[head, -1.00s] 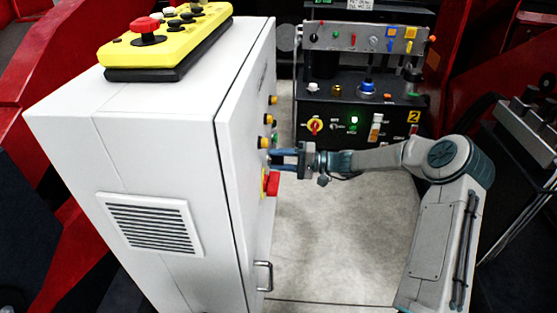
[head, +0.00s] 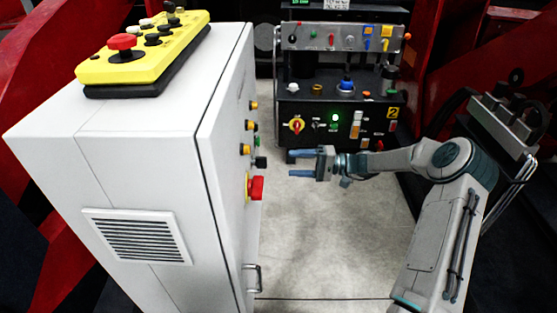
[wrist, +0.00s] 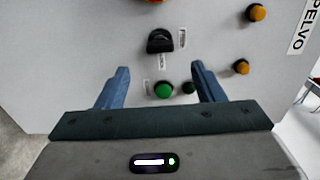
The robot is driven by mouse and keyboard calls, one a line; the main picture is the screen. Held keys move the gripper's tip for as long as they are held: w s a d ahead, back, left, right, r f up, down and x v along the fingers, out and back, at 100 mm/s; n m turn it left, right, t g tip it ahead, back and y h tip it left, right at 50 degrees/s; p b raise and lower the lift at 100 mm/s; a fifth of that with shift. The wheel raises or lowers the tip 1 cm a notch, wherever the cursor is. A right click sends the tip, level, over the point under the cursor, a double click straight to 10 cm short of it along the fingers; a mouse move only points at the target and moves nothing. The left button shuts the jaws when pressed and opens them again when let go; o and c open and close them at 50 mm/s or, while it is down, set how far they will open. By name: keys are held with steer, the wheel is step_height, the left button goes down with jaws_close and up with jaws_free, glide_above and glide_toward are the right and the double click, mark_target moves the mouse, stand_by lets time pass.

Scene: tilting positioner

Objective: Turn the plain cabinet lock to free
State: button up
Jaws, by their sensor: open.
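The light-grey cabinet (head: 130,170) stands at left in the head view. A black turning knob (head: 261,162) sticks out of its right-hand face. In the wrist view a black knob (wrist: 160,40) with small labels beside and below it sits above my fingers; I take it for the lock. My gripper (head: 291,164) is open and empty, with a clear gap to the cabinet face. In the wrist view my gripper (wrist: 163,76) has its fingers either side of a green button (wrist: 163,90) and a small dark fitting (wrist: 188,88). The knob's label text is unreadable.
A red knob on yellow (head: 256,188) and a handle (head: 252,278) protrude from the same face. Orange buttons (wrist: 257,12) sit at upper right in the wrist view. A yellow control box (head: 145,55) lies on top. A black panel (head: 340,125) stands behind. Open floor lies below my gripper.

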steer(key=shift+d, duration=1.45)
